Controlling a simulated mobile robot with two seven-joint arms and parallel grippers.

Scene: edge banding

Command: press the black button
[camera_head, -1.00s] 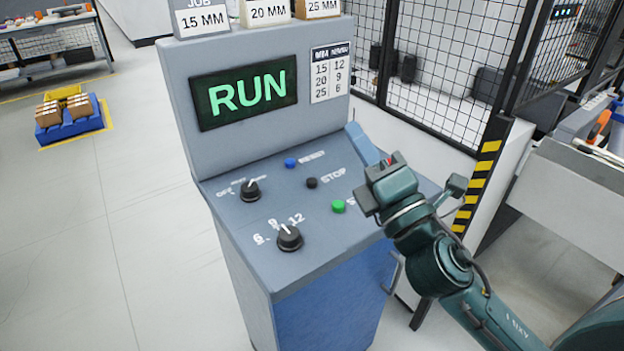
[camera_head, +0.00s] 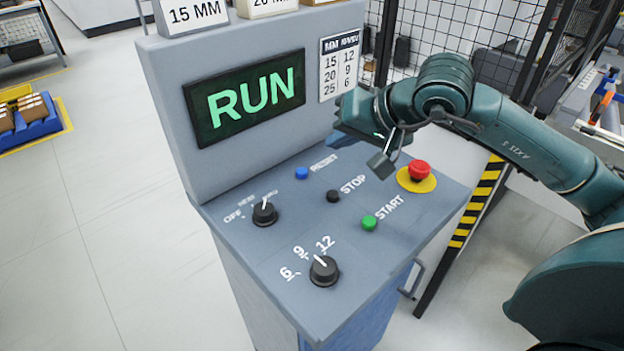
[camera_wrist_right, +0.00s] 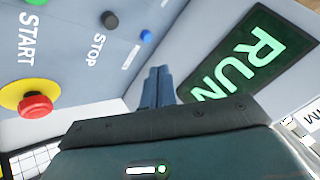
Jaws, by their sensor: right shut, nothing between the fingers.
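The small black button (camera_head: 333,196), labelled STOP, is on the sloped top of the grey console (camera_head: 240,175), between the blue and green buttons. It also shows in the right wrist view (camera_wrist_right: 109,19) at the top. My right gripper is over the rear of the console top, near the display panel, apart from the black button. Its hand hides most of its fingers in the head view. In the right wrist view my right gripper (camera_wrist_right: 157,72) shows its blue fingers shut together and empty. My left gripper is not in view.
A blue RESET button (camera_head: 301,173), a green START button (camera_head: 369,223) and a red emergency stop (camera_head: 420,170) are near the black button. Two black knobs, one a selector (camera_head: 265,212), stand to the left. The display (camera_head: 245,97) reads RUN. Black mesh fencing (camera_head: 480,50) is behind.

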